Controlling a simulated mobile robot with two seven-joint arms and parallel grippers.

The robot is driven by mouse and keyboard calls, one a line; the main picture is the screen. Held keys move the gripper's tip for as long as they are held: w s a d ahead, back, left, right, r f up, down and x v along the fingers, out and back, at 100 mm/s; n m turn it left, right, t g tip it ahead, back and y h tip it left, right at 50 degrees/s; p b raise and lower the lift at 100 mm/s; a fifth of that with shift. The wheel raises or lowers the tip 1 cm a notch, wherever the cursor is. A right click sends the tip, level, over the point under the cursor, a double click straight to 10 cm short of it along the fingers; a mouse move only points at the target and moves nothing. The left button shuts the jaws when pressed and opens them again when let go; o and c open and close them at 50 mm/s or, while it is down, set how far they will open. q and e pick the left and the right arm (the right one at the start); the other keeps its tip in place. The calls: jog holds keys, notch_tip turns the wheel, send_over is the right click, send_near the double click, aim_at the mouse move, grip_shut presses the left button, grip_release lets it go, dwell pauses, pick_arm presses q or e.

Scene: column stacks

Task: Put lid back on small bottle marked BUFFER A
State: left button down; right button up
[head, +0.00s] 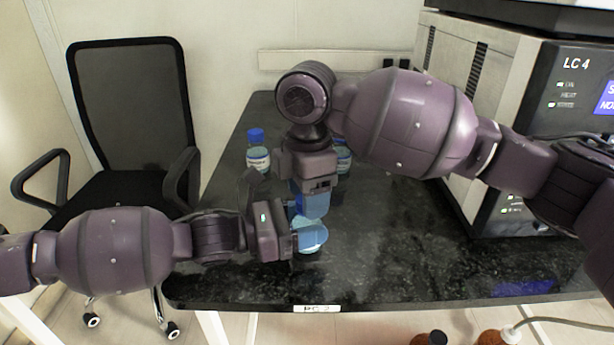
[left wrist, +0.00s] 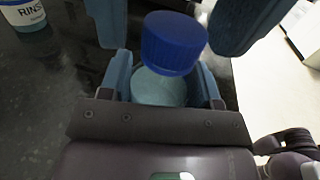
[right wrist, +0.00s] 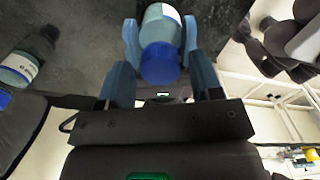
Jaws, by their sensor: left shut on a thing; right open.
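My left gripper (left wrist: 165,88) is shut on a small bottle (left wrist: 160,90) with pale blue contents, its fingers on either side of the body. A ribbed blue lid (left wrist: 174,43) is at the bottle's mouth; I cannot tell how firmly it sits. My right gripper (right wrist: 162,65) is open, its fingers on either side of the lid with gaps visible in the left wrist view. The right wrist view also shows the lid (right wrist: 160,63) and part of a white label on the bottle (right wrist: 162,22). The label cannot be read. In the head view, the grippers mostly hide this bottle.
A blue-capped bottle (head: 257,152) stands on the black bench (head: 400,262) behind my left gripper. Another bottle (head: 343,158) is partly hidden behind my right gripper. A labelled RINSE bottle (left wrist: 24,14) shows in the left wrist view. The LC 4 instrument (head: 530,80) stands at right.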

jog(key=shift+f, duration=0.2)
jog(key=c, duration=0.9)
jog(key=m, duration=0.3)
jog(key=shift+m, duration=0.3)
jog(key=shift+c, duration=0.2)
jog(key=m, duration=0.4)
jog(key=shift+m, duration=0.3)
jog(key=o, duration=1.1)
notch_tip(320, 180, up, 12)
